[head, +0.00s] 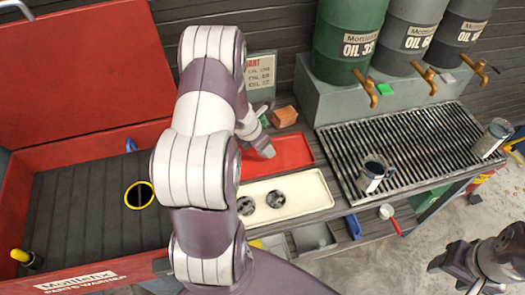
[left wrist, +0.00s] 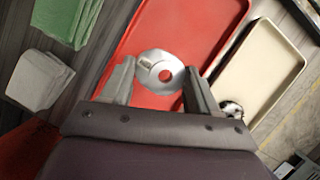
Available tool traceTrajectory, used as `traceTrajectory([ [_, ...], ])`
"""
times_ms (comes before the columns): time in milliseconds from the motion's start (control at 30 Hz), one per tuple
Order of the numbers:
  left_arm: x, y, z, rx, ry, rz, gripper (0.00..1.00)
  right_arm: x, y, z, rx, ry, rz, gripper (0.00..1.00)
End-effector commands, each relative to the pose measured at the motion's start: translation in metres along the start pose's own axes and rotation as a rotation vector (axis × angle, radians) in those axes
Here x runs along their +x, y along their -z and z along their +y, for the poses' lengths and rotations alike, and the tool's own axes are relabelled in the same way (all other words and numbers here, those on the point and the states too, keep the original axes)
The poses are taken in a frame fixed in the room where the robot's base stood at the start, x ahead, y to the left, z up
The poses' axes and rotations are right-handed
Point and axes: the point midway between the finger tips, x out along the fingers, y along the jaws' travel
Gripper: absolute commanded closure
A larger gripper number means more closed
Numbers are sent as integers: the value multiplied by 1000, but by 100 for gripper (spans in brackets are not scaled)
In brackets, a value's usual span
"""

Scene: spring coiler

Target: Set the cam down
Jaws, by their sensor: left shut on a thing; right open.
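The cam (left wrist: 158,76) is a shiny metal disc with an off-centre hole, seen in the left wrist view. My left gripper (left wrist: 160,66) is shut on it, a finger at each side, over the red tray (left wrist: 182,30). Whether the cam touches the tray is hard to tell. In the head view my left arm hides the cam and much of the gripper (head: 262,152) above the red tray (head: 291,151). The cream tray (head: 312,188) in front holds two round metal parts (head: 246,205) (head: 275,198). My right gripper (head: 446,274) is open and empty at lower right.
An orange-brown block (head: 284,116) sits behind the red tray.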

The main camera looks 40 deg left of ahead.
Motion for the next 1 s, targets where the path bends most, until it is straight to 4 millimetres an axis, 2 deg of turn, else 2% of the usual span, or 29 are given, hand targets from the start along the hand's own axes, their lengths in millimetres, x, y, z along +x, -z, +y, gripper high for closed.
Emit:
traceTrajectory([
  [100, 25, 11, 0, 0, 3, 2, 78, 10, -1, 0, 0, 0, -1, 45],
  [200, 35, 14, 0, 1, 1, 0, 78, 12, -2, 0, 0, 0, -1, 45],
  [467, 36, 14, 0, 1, 1, 0, 78, 12, -2, 0, 0, 0, 0, 45],
  [967, 49, 22, -2, 0, 4, 6, 78, 24, -3, 0, 0, 0, 0, 45],
  [1000, 49, 23, -2, -1, 6, 8, 27, 24, -3, 0, 0, 0, 0, 45],
])
